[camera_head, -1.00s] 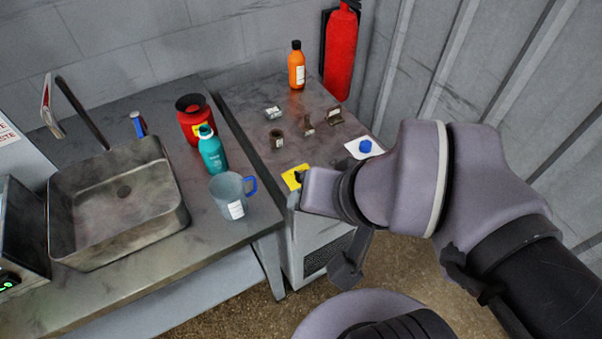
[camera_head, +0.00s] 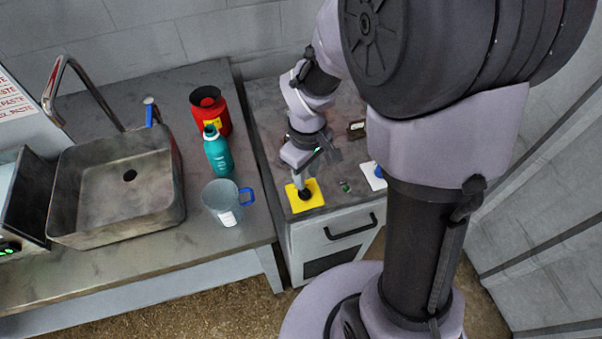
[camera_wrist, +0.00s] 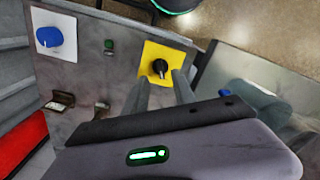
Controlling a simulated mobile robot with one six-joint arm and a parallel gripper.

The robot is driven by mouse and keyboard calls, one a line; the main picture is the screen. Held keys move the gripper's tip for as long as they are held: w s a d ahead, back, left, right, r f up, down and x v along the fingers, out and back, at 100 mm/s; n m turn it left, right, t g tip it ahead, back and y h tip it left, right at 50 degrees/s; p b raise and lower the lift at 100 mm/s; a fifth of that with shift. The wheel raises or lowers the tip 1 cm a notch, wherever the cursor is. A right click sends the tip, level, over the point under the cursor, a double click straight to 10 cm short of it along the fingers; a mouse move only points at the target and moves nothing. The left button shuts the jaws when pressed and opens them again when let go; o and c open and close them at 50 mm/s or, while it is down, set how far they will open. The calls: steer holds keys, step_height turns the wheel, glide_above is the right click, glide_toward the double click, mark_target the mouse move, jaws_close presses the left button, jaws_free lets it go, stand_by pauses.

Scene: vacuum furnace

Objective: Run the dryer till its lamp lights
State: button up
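A yellow plate (camera_head: 316,196) with a black knob (camera_head: 305,194) lies at the front left of the grey cabinet's top (camera_head: 262,110). The yellow plate (camera_wrist: 150,52) and black knob (camera_wrist: 160,68) also show in the wrist view. My gripper (camera_wrist: 161,80) points down at the knob with its two fingers apart, one on each side of its near edge; I cannot tell whether they touch it. A small dull green lamp or button (camera_wrist: 109,45) sits beside the plate and does not visibly glow. A blue knob (camera_wrist: 48,36) on a white plate is farther along. No dryer label is readable.
A box with green digits (camera_head: 10,247) is at far left.

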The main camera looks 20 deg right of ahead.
mark_target(306, 190)
step_height(306, 190, down, 6)
steer(key=shift+f+b, duration=0.1)
steer(key=shift+b, duration=0.75)
jaws_close()
